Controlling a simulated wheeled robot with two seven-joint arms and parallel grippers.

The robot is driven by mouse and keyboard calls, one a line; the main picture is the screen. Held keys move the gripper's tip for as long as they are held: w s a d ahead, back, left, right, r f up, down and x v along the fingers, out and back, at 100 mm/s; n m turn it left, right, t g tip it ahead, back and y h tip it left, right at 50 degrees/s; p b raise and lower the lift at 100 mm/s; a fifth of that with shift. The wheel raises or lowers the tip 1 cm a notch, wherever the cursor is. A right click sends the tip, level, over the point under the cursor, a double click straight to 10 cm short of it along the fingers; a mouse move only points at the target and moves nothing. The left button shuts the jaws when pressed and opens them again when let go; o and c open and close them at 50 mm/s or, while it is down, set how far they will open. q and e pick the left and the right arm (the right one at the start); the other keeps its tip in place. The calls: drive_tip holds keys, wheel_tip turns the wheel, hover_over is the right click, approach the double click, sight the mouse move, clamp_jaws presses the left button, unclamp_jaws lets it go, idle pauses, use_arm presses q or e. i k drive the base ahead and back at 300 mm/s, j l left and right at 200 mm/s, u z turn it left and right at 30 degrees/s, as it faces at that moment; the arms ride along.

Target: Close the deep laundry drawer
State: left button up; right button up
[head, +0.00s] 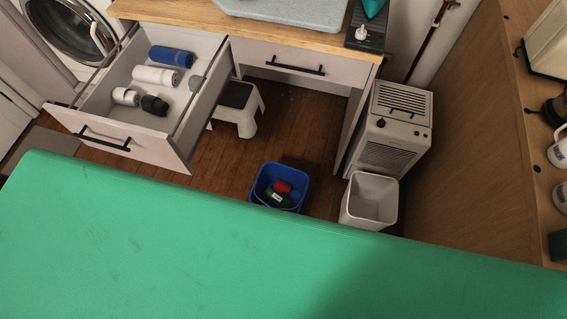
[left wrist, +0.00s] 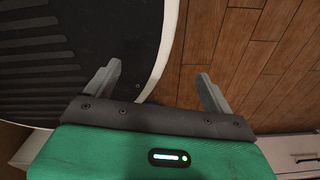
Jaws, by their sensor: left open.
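The deep laundry drawer (head: 130,148) stands pulled well out from the counter at the left of the head view. Its front is pale with a black bar handle (head: 102,139). Inside lie a blue roll (head: 171,56), a white roll (head: 156,76) and smaller white and black items. My left gripper (left wrist: 158,76) shows only in the left wrist view, its two grey fingers apart with nothing between them. It is over the wood floor and the edge of a dark ribbed surface with a white rim. My right gripper is not in view.
A white step stool (head: 236,108) stands right of the drawer, under the counter (head: 290,41). A blue bin (head: 262,182) with items, a white bin (head: 369,202) and a grey heater (head: 391,130) stand farther right. Wood floor is clear between stool and bins.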

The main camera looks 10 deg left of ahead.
sight(171, 142)
drive_tip(key=u, duration=1.85)
